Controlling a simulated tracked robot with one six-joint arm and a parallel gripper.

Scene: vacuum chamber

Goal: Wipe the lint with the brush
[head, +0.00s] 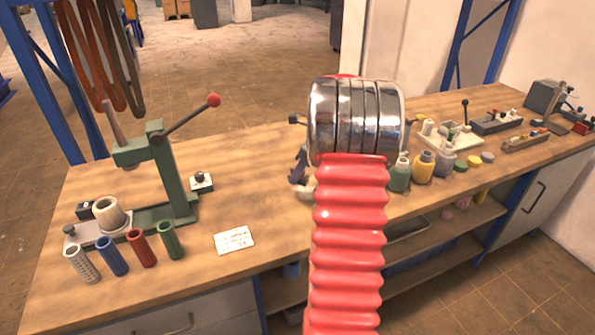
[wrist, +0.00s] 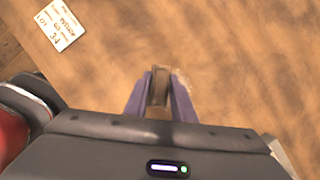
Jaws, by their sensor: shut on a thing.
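My gripper (wrist: 160,95) points down over the wooden bench top and is shut on the brush (wrist: 159,86), whose brown body shows between the two purple fingers. A pale, fuzzy patch (wrist: 182,82) shows at the fingertips, mostly to the right; I cannot tell whether it is lint or bristles. In the head view my gripper (head: 298,166) is mostly hidden behind my red ribbed arm. A small whitish bit (head: 304,191) shows just below it, too small to make out. Whether the brush touches the bench is unclear.
A white printed card (head: 234,240) lies left of my gripper. A green lever press (head: 160,170) and several coloured tubes (head: 141,251) stand on the left. Bottles (head: 423,167) and fixtures (head: 452,136) fill the right. Bare bench lies around the card.

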